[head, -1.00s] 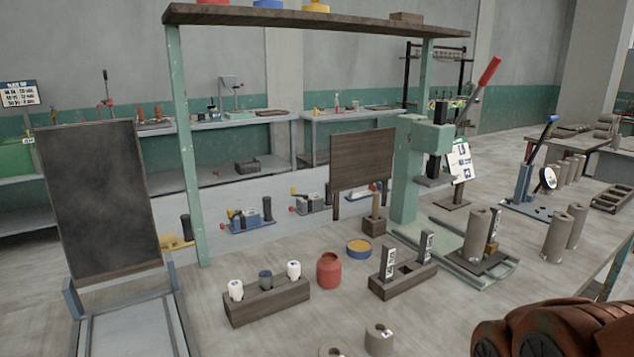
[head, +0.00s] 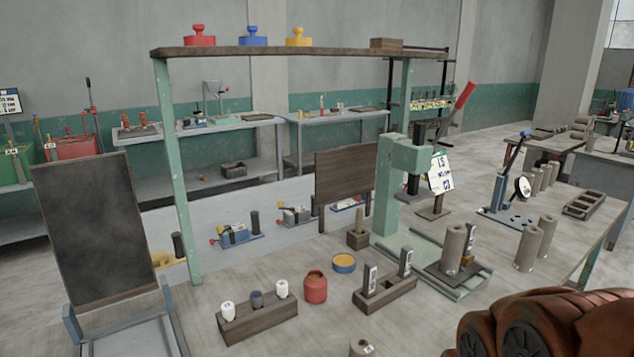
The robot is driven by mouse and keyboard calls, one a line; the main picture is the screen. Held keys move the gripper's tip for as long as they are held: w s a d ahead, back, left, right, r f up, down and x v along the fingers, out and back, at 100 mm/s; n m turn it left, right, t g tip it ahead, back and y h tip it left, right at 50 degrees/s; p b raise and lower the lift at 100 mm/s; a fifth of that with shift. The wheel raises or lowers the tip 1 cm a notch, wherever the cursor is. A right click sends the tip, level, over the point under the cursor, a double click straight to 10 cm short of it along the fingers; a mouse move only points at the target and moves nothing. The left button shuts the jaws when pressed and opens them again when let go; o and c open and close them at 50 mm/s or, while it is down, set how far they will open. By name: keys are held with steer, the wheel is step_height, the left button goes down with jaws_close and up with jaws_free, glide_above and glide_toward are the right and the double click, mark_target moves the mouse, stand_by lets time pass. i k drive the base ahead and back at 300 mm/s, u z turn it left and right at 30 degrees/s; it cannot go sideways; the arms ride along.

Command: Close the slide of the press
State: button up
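The green press (head: 392,190) stands on the table right of centre, with a red-handled lever (head: 457,107) raised up to the right. At its foot is a pale green base with rails (head: 408,258). A dark slide plate (head: 452,276) sits on the rails toward the front, out from under the press head. A grey clay cylinder (head: 453,248) stands upright on the plate, with a small brown block (head: 468,259) and a labelled grey piece beside it. My gripper is not in view; only a reddish-brown part of my arm shows at the bottom right.
A wooden block with two labelled grey pieces (head: 385,295), a red pot (head: 315,288), a yellow-topped tin (head: 344,263) and a block with three small jars (head: 258,321) stand left of the slide. Two grey cylinders (head: 528,248) stand to its right. A shelf post (head: 177,180) rises at left.

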mark_target(469, 268)
steer(key=u, duration=0.95)
steer(key=k, duration=0.65)
steer(key=z, duration=0.95)
steer(key=i, duration=1)
